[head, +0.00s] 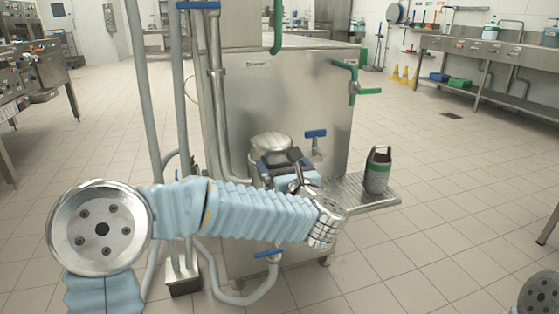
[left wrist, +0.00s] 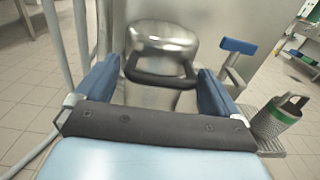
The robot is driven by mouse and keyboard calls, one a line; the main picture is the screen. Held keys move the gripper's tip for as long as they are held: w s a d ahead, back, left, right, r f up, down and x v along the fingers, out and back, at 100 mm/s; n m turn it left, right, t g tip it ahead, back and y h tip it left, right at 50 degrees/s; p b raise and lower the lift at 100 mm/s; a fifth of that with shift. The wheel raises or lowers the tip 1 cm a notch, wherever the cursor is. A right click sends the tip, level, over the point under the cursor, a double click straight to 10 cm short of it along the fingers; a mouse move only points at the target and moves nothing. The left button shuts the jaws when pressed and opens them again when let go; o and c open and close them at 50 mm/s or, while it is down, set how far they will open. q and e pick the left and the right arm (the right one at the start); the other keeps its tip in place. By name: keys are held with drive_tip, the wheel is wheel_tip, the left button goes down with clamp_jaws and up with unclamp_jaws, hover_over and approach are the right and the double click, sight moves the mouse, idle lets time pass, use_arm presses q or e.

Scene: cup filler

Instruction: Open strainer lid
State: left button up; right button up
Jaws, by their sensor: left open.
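The strainer is a metal cylinder (left wrist: 150,97) beside the steel tank, with a shiny domed lid (head: 270,144) on top. The lid also shows in the left wrist view (left wrist: 162,38), and looks closed. A dark curved handle (left wrist: 158,79) is on the near side of the strainer. My left gripper (head: 277,160) is at the near side of the strainer, partly in front of it. Its two blue fingers are spread, with the handle between them in the left wrist view (left wrist: 158,84). I cannot tell whether they touch it. My right gripper is not in view.
A blue-handled valve (head: 316,134) stands just right of the strainer. A perforated metal bucket with a green band (head: 377,172) stands on a grated shelf (head: 350,187). Grey pipes (head: 182,110) rise at the left.

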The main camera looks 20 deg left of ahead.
sight(279, 152)
use_arm(q)
drive_tip(key=shift+x, duration=1.1)
drive_tip(key=shift+c, duration=0.2)
drive_tip(key=c, duration=1.2)
drive_tip(key=shift+o, duration=0.2)
drive_tip(key=shift+r, duration=0.1)
